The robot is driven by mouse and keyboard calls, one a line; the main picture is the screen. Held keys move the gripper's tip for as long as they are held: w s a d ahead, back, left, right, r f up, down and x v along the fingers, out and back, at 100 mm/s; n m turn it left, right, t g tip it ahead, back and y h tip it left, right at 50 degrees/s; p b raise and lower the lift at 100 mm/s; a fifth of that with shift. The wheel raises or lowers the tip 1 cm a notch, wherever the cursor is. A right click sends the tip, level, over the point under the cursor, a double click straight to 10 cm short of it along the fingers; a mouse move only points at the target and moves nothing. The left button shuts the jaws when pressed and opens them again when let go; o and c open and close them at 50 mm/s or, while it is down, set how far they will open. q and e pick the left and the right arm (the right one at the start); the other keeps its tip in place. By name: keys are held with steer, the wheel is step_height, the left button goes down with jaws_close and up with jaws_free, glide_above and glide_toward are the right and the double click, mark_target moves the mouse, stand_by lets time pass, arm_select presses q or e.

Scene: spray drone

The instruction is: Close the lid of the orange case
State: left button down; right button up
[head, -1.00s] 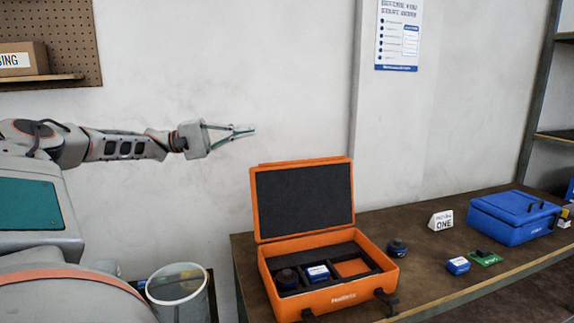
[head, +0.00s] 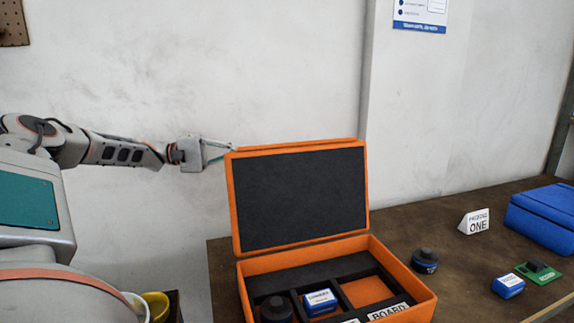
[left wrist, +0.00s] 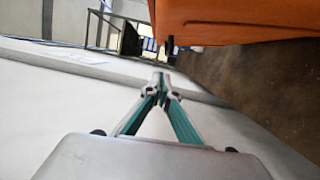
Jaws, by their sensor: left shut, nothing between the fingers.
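The orange case (head: 418,280) stands on the brown table with its lid (head: 300,197) raised upright, the dark foam lining facing me. In its compartments are a dark round part (head: 277,309) and a blue-and-white box (head: 320,302); another compartment shows bare orange floor. My left gripper (head: 234,148) is shut and empty, at the upper left corner of the lid. I cannot tell whether it touches the lid. In the left wrist view the shut fingertips (left wrist: 162,78) point past the orange back of the lid (left wrist: 225,22). My right gripper is not in view.
To the right of the case on the table (head: 440,225) are a dark round part (head: 425,261), a white sign (head: 475,221), a small blue box (head: 508,286), a green board (head: 540,272) and a blue case (head: 545,217). A wall stands behind.

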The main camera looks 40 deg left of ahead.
arm_select(q)
steer(key=f+b+x, duration=0.1)
steer(key=b+x, duration=0.1)
steer(key=x, duration=0.8)
steer(key=shift+w+f+b, duration=0.2)
steer(key=shift+f+b, duration=0.1)
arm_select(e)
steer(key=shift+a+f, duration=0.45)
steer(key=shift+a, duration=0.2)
arm_select(q)
steer(key=shift+r, duration=0.1)
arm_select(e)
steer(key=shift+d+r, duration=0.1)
